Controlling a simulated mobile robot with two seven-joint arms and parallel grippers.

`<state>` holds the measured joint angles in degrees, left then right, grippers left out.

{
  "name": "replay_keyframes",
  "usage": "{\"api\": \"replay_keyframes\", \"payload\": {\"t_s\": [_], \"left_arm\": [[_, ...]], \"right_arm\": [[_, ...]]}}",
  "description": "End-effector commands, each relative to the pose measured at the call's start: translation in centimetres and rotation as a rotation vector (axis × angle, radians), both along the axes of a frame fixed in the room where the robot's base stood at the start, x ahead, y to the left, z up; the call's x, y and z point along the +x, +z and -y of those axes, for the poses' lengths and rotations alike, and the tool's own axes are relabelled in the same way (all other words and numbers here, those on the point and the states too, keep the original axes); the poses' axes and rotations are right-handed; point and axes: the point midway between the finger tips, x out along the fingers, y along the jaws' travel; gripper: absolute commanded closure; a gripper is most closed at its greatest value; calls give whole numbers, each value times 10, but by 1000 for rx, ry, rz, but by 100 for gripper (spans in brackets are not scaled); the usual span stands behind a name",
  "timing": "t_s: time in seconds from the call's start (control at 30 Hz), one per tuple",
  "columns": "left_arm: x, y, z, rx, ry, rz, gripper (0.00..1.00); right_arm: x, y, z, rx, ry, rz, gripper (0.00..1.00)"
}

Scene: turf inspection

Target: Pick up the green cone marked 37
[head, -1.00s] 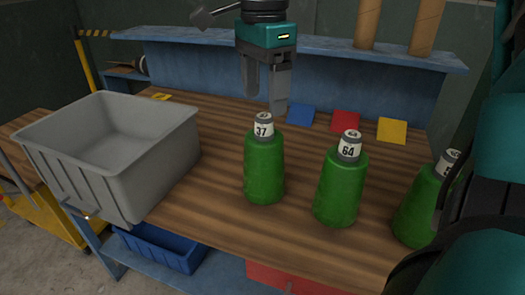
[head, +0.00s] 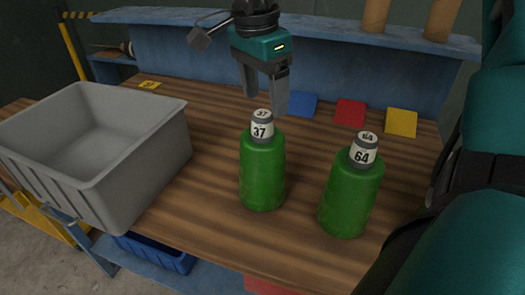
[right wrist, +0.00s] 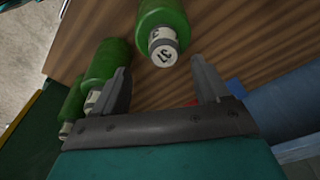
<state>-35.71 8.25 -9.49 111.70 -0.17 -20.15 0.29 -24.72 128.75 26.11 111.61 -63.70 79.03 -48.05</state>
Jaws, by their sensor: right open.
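The green cone marked 37 (head: 262,172) stands upright on the wooden workbench in the head view, with a white numbered label and grey cap. My right gripper (head: 263,102) is open and empty, with its fingers pointing down close to the cone's cap. In the right wrist view the cone's labelled top (right wrist: 163,45) lies just beyond the gap between the fingertips (right wrist: 161,70), with neither finger visibly touching it. My left gripper is not in view.
Another green cone marked 64 (head: 350,195) stands to the right. A grey bin (head: 140,160) is at the left. Blue, red (head: 350,112) and yellow squares lie along the back, below a blue shelf (head: 330,45). The right wrist view shows more green cones (right wrist: 107,65) at left.

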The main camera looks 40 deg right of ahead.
Motion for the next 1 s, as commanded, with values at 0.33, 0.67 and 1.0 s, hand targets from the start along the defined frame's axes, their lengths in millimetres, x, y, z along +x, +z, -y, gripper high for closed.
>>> {"api": "replay_keyframes", "payload": {"t_s": [0.33, 0.67, 1.0], "left_arm": [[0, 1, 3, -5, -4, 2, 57], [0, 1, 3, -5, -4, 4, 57], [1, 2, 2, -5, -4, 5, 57]], "right_arm": [[5, -37, 0, 1, 1, -4, 25], [5, -59, 3, 1, -1, 1, 25], [6, -59, 2, 1, 0, 1, 46]]}}
